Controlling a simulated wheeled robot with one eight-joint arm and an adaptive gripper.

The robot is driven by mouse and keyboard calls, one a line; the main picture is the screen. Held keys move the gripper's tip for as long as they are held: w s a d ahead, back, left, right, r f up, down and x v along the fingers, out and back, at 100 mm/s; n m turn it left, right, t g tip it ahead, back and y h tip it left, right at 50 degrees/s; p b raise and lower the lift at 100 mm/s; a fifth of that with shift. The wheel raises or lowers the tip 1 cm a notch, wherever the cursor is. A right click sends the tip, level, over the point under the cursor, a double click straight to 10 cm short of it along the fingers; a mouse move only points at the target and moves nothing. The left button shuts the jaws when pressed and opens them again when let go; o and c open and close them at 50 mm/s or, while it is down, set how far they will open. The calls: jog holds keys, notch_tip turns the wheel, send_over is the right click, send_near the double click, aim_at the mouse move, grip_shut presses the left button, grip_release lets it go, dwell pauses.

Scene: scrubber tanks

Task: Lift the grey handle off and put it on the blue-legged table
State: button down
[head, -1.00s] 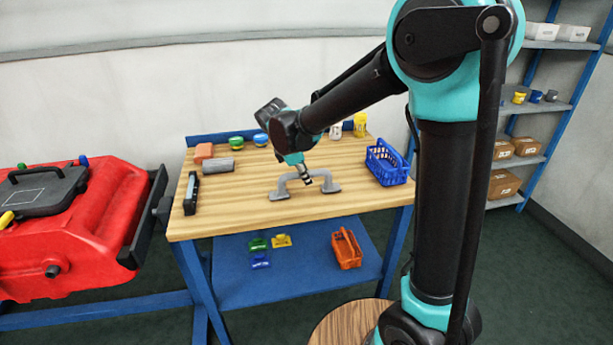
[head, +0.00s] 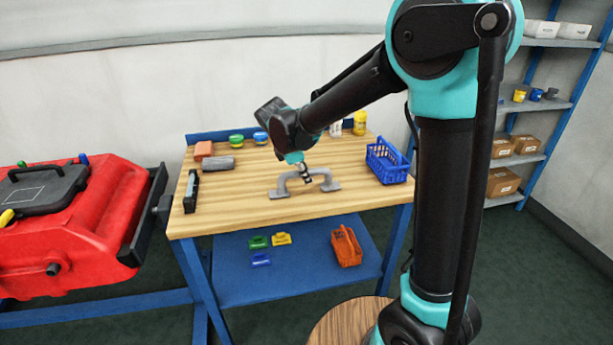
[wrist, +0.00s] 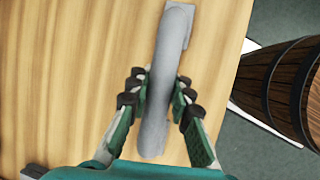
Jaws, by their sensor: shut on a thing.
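The grey handle (head: 326,174), a bar with two flat feet, is at the middle of the wooden top of the blue-legged table (head: 235,215). Its feet look to be on or very close to the tabletop. My gripper (head: 306,176) comes down from above and is shut on the handle's bar.
A blue basket (head: 388,163) stands right of the handle. A black bar-shaped thing (head: 191,191) and a grey cylinder (head: 218,163) lie left. An orange basket (head: 346,247) is on the lower shelf. A wooden barrel (wrist: 284,86) stands near the table's edge.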

jog(key=c, duration=1.3)
grip_release()
jog(key=o, duration=0.5)
jog(key=shift+r, duration=0.15)
jog(key=shift+v, duration=2.15)
jog(key=shift+r, duration=2.5)
